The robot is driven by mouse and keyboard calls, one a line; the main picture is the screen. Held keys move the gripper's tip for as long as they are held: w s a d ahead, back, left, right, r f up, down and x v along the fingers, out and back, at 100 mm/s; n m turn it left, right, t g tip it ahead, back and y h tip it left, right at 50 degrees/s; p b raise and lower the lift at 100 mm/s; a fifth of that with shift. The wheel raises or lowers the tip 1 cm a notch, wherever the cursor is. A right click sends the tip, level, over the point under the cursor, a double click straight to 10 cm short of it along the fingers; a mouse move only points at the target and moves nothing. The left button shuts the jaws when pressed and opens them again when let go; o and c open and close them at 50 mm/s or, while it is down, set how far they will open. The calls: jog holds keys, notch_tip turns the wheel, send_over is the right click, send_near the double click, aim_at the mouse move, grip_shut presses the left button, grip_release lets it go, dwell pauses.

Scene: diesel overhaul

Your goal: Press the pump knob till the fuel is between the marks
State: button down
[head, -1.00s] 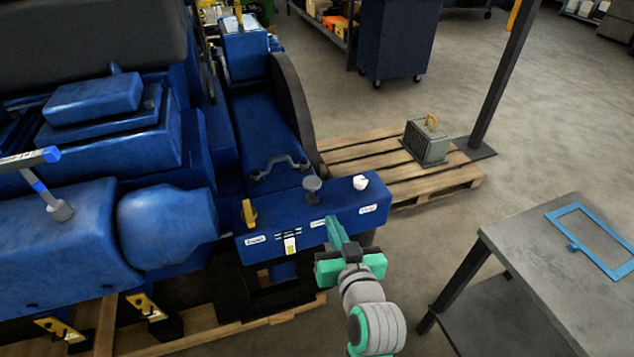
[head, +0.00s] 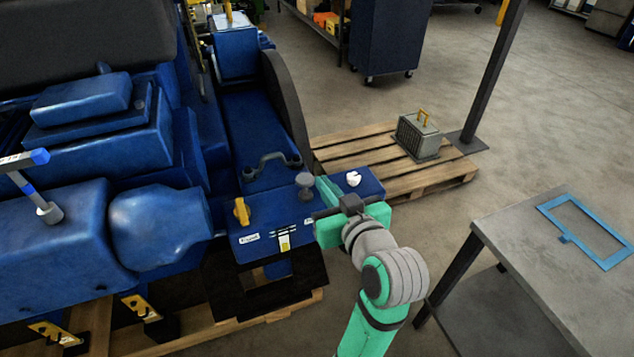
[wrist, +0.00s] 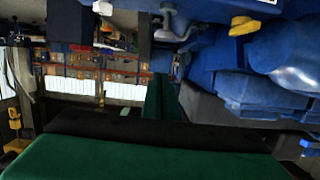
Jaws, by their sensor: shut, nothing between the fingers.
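My gripper (head: 348,210) is at the front right edge of the blue control panel (head: 265,222) in the head view, its fingertips not clearly visible there. In the wrist view the green fingers (wrist: 162,92) are together and hold nothing. A grey mushroom-shaped knob (head: 305,183) stands on the panel, just behind and left of my gripper; I see no clear contact. A white and yellow strip (head: 284,241), possibly the fuel gauge, is on the panel front. Its fuel level and marks are too small to read.
A yellow handle (head: 241,211) is left of the knob, and a white knob (head: 353,179) is right of it. A grey metal table (head: 500,222) stands right. A pallet (head: 395,182) with a grey box (head: 417,137) lies behind. Open floor separates table and panel.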

send_over(305, 180)
jog(key=s+d, duration=0.1)
jog(key=s, duration=0.1)
notch_tip(305, 180, down, 2)
notch_tip(305, 180, down, 4)
jog(key=shift+s+d+f, duration=0.1)
